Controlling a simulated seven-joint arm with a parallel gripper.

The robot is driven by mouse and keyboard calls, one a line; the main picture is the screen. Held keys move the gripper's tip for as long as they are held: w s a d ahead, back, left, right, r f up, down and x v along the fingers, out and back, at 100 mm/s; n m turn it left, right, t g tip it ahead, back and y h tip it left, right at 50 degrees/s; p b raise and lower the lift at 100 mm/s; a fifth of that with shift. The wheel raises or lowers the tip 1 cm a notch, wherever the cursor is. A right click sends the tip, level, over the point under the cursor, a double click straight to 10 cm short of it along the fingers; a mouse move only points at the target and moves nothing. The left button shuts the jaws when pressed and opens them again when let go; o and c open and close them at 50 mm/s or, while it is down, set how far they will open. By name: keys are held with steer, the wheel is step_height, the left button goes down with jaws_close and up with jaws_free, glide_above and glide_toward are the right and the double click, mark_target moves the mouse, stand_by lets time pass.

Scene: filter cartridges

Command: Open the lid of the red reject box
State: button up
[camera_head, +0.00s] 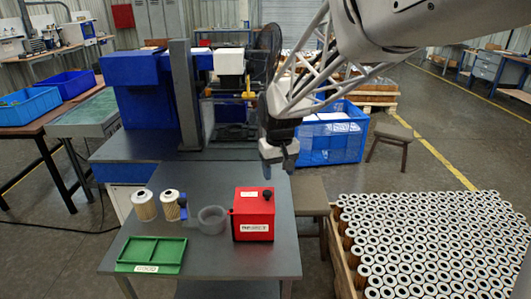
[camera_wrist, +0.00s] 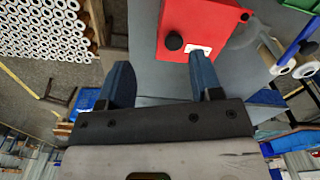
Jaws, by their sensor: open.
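The red reject box (camera_head: 252,222) stands at the right part of the grey table, with a white label on its front. Its lid (camera_head: 247,206) looks shut, and a black knob (camera_head: 267,195) stands near the lid's right back side. My gripper (camera_head: 279,171) is open and empty, above and behind the box, near the table's right edge. In the wrist view the gripper (camera_wrist: 163,78) has its two blue fingers apart. The red box (camera_wrist: 200,18) lies ahead of them there, and the knob (camera_wrist: 174,42) shows between the fingers, apart from both.
A clear round bowl (camera_head: 212,220) stands just left of the box. Two filter cartridges (camera_head: 144,206) and a green tray (camera_head: 152,254) are further left. A crate of many cartridges (camera_head: 430,240) is at right. A blue-and-grey machine (camera_head: 145,90) stands behind.

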mark_target(267, 192)
steer(key=shift+n, duration=0.3)
steer(key=w+a+f, duration=0.1)
steer(key=w, duration=0.1)
steer(key=w+a+f, duration=0.1)
steer(key=a, duration=0.1)
steer(key=shift+w+f, duration=0.2)
steer(key=shift+w, duration=0.15)
steer(key=shift+f, duration=3.9)
jaws_close()
